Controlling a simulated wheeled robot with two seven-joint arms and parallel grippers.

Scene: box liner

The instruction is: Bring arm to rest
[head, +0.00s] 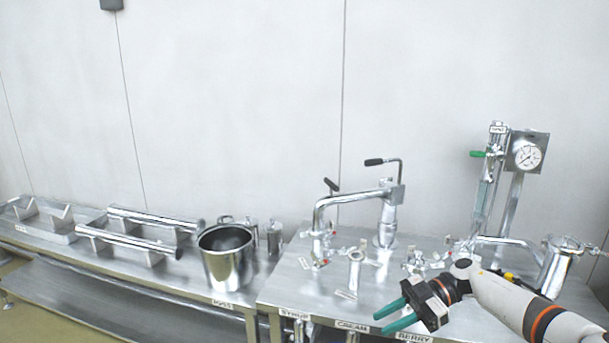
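My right gripper (396,316) is open, with two green fingers spread apart and nothing between them. It hangs over the front edge of the right-hand steel table (300,272), near the "CREAM" and "BERRY" labels. Its white and orange arm (515,302) comes in from the lower right, in front of the table. My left gripper and arm do not show in the head view.
A steel pot (226,262) stands on the lower left bench, beside steel tubes on cradles (130,240). Pipes with a black-handled valve (388,205) and a gauge (528,154) rise from the right table. Small fittings stand near the gripper.

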